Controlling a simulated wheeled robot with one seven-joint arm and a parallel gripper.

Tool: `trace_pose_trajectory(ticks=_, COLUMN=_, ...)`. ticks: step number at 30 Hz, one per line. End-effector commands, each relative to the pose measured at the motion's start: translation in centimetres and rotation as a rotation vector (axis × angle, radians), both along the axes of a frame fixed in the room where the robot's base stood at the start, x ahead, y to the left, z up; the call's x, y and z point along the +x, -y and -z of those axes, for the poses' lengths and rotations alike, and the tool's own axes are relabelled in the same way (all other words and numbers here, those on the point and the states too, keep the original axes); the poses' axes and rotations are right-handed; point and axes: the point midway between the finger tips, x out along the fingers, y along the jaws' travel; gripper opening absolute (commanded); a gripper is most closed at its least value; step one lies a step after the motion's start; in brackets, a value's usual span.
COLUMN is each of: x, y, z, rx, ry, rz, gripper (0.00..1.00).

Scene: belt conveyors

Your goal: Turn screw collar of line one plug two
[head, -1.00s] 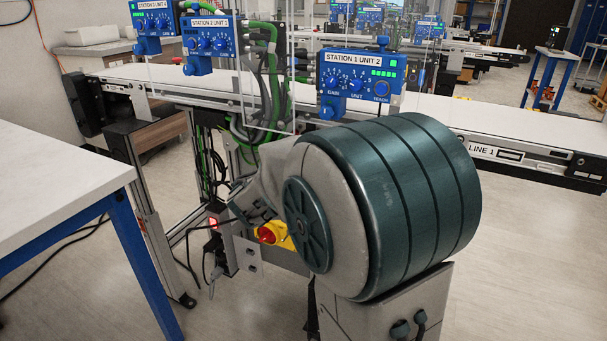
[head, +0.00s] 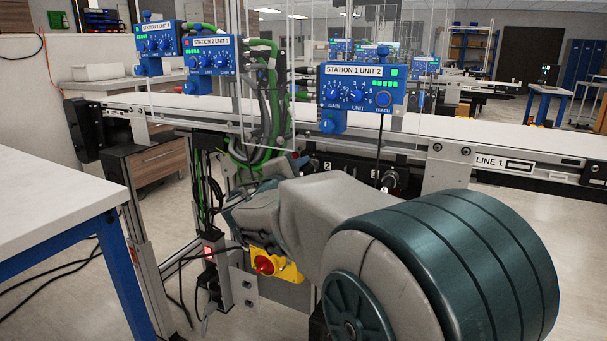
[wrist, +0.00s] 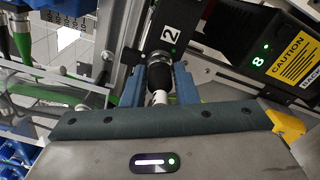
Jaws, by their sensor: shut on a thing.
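In the wrist view, the black screw collar (wrist: 160,74) of a plug sits between the two blue fingers of my gripper (wrist: 168,76). The fingers are shut on its sides. A white part of the plug (wrist: 158,98) shows below the collar, toward my palm. A black socket housing marked "2" (wrist: 170,45) is above it. In the head view my arm reaches under the line one conveyor (head: 480,158), and my fingertips and the held collar are hidden. A "2" label (head: 327,163) shows on the dark strip under the belt.
A black box with a caution label (wrist: 292,58) is close on the right in the wrist view, with a metal rail beside the socket. Green cables (head: 262,140) hang left of my arm. A yellow and red switch (head: 268,263) is below it. A white table (head: 50,190) stands at left.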

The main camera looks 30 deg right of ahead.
Motion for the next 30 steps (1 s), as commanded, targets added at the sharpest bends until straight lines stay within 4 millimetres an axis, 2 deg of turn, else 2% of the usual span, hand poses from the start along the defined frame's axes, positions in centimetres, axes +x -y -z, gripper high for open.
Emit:
trace_pose_trajectory(ticks=4, x=-0.1, y=0.2, z=0.0, rx=0.000, ry=0.000, rz=0.005, gripper=0.03)
trace_pose_trajectory(ticks=5, x=-0.1, y=0.2, z=0.0, rx=0.000, ry=0.000, rz=0.005, gripper=0.29)
trace_pose_trajectory(ticks=7, x=-0.1, y=0.2, z=0.0, rx=0.000, ry=0.000, rz=0.005, gripper=0.48)
trace_pose_trajectory(ticks=19, x=-0.5, y=-0.7, z=-0.1, rx=-0.001, ry=-0.001, rz=-0.002, gripper=0.49)
trace_pose_trajectory(ticks=23, x=-1.7, y=-2.3, z=-0.2, rx=-0.001, ry=-0.001, rz=-0.004, gripper=0.49)
trace_pose_trajectory(ticks=30, x=-5.3, y=-6.6, z=-0.2, rx=-0.001, ry=-0.002, rz=-0.003, gripper=0.49)
